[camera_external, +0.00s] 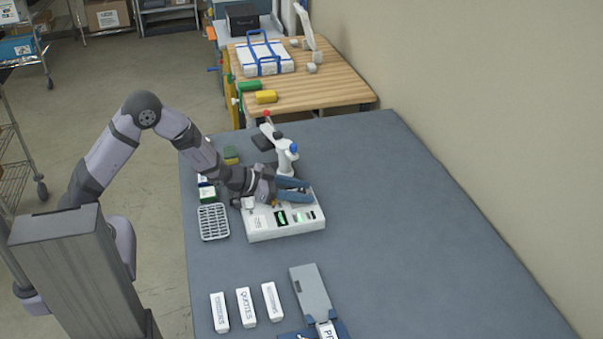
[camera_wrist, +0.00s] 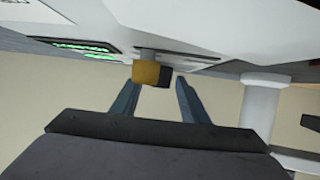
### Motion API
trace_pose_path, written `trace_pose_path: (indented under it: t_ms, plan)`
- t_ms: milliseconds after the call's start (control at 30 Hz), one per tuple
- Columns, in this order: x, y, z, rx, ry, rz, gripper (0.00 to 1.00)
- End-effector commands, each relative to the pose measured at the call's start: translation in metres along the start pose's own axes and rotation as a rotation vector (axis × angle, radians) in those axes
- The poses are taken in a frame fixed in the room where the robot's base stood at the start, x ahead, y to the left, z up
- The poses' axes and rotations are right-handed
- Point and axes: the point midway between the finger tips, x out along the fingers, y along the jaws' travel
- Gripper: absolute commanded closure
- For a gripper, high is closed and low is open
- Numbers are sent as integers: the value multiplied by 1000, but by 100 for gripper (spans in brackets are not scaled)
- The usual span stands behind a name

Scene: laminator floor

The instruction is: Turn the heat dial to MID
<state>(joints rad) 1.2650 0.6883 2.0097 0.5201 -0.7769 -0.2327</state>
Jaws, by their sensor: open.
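The laminator (camera_external: 285,227) is a white box with a sloped front panel, green displays and printed labels, standing on the grey-blue table. My gripper (camera_external: 308,190) is low over its upper side, with the blue fingers apart. In the wrist view, the laminator body (camera_wrist: 215,25) fills the top, with a green display (camera_wrist: 88,50) at the left. A yellow-and-black knob (camera_wrist: 147,73) sticks out from it, just beyond and between the fingertips of my open gripper (camera_wrist: 156,82). I cannot tell whether the fingers touch it. The dial's markings and setting cannot be read.
A white stand with a blue knob (camera_external: 294,149) rises close behind my gripper. A grey rack (camera_external: 213,222) and small boxes (camera_external: 207,194) stand left of the laminator. Several white labelled blocks (camera_external: 246,307) and a grey tray (camera_external: 311,292) lie in front. The table's right side is clear.

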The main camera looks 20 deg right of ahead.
Motion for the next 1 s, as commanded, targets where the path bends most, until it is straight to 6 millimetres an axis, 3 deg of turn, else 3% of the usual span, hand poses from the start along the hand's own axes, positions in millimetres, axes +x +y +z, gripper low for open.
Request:
trace_pose_path:
  t_ms: [267,433,467,1000]
  plan:
    - [1,0,0,0,0,0,59]
    - [1,0,0,0,0,0,98]
    - [1,0,0,0,0,0,100]
    - [1,-2,-5,64,5,152,100]
